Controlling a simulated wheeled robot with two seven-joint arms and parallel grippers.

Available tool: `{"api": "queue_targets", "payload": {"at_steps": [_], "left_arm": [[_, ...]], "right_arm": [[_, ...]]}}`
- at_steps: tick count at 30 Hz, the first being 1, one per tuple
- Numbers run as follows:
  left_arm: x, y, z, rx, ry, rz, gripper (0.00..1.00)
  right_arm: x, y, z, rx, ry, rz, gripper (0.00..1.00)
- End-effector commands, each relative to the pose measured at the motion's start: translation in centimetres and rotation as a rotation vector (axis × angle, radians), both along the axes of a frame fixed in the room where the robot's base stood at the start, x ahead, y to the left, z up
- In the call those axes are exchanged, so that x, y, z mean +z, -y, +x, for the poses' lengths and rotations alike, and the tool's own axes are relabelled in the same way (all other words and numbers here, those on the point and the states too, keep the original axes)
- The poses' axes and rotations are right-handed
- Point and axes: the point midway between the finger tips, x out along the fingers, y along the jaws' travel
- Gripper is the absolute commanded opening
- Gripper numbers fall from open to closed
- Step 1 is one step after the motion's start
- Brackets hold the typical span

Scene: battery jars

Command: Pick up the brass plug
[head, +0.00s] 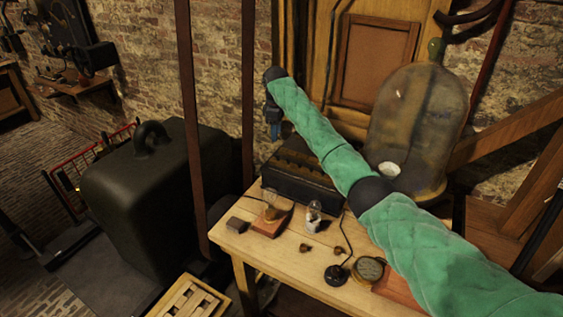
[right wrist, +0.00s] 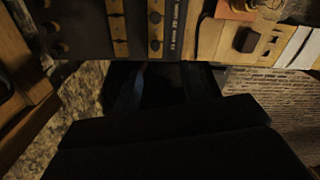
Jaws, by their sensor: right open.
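Two small brass-coloured pieces lie on the wooden table, one left (head: 306,248) and one right (head: 340,250); I cannot tell for sure which is the brass plug. My right arm, in a green sleeve, reaches across from the lower right. My right gripper (head: 273,128) is at its far end, small and dark, up behind the table's back edge and well away from the brass pieces. In the right wrist view its dark fingers (right wrist: 165,88) stand apart with nothing visible between them. My left gripper is not in view.
The table (head: 285,262) holds a dark slotted box (head: 300,172), a glass jar on a wooden base (head: 270,208), a small glass bottle (head: 313,216), a black-based stand (head: 336,275) and a round brass gauge (head: 369,269). A large glass dome (head: 420,120) stands right.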

Motion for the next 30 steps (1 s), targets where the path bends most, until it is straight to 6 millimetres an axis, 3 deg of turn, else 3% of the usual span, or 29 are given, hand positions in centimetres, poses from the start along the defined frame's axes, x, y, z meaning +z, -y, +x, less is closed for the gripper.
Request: {"api": "queue_targets", "payload": {"at_steps": [3,11,30], "left_arm": [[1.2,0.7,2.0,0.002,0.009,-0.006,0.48],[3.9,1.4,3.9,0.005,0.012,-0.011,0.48],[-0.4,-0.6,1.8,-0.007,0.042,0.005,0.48]], "right_arm": [[-2.0,0.0,0.0,0.0,0.0,0.0,0.43],[-3.0,0.0,0.0,0.0,0.0,0.0,0.43],[-7.3,0.1,0.2,0.0,-0.002,0.0,0.43]]}}
